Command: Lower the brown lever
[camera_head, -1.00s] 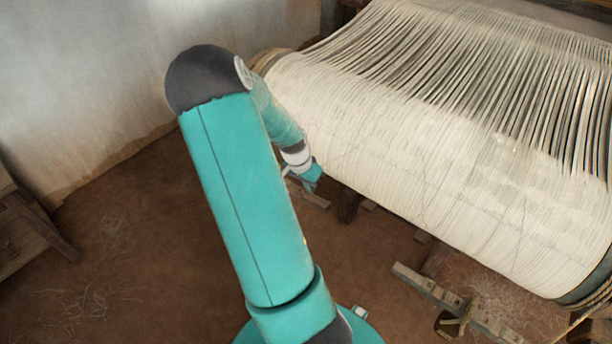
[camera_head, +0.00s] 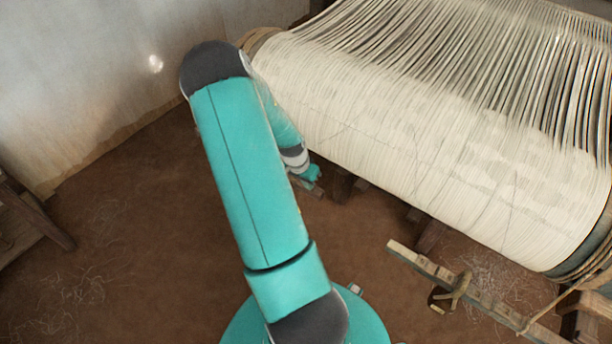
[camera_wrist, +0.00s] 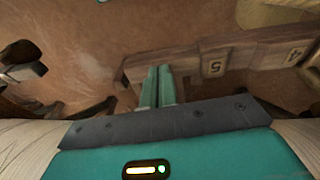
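My gripper (camera_head: 313,176) is low beside the lower left end of the loom's warp roll in the head view. In the wrist view its two teal fingers (camera_wrist: 157,86) lie side by side with only a thin gap, and nothing shows between them. Their tips overlap a brown wooden bar (camera_wrist: 190,61); I cannot tell whether they touch it. Which of these brown parts is the lever, I cannot tell.
The wide roll of pale warp threads (camera_head: 430,150) fills the upper right. A wooden bar (camera_head: 425,265) with a forked brown piece (camera_head: 457,290) lies at lower right. A wooden frame (camera_head: 35,220) stands at left. The brown floor (camera_head: 150,250) between is mostly clear.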

